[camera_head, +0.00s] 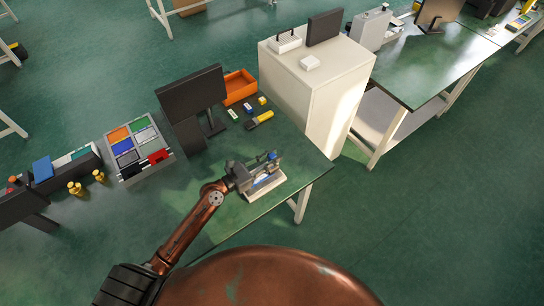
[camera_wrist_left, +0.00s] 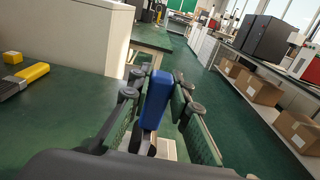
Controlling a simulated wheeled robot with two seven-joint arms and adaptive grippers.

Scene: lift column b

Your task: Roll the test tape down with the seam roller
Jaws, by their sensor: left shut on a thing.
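The seam roller shows as a blue handle (camera_wrist_left: 157,98) between the fingers of my left gripper (camera_wrist_left: 160,112) in the left wrist view. In the head view, my left gripper (camera_head: 263,169) is shut on it, with a bit of blue (camera_head: 272,155) showing at the fingertips. A pale board (camera_head: 266,189) lies on the green table just below the gripper, near the front right edge. A light bluish strip on the board may be the test tape; the gripper partly covers it. The roller's wheel is hidden, so I cannot tell whether it touches the strip. My right gripper is not in view.
A black monitor (camera_head: 190,92), an orange bin (camera_head: 239,86) and a yellow-and-black tool (camera_head: 259,120) stand or lie farther back. A tray of coloured compartments (camera_head: 136,149) is at the left. A white cabinet (camera_head: 310,95) stands behind.

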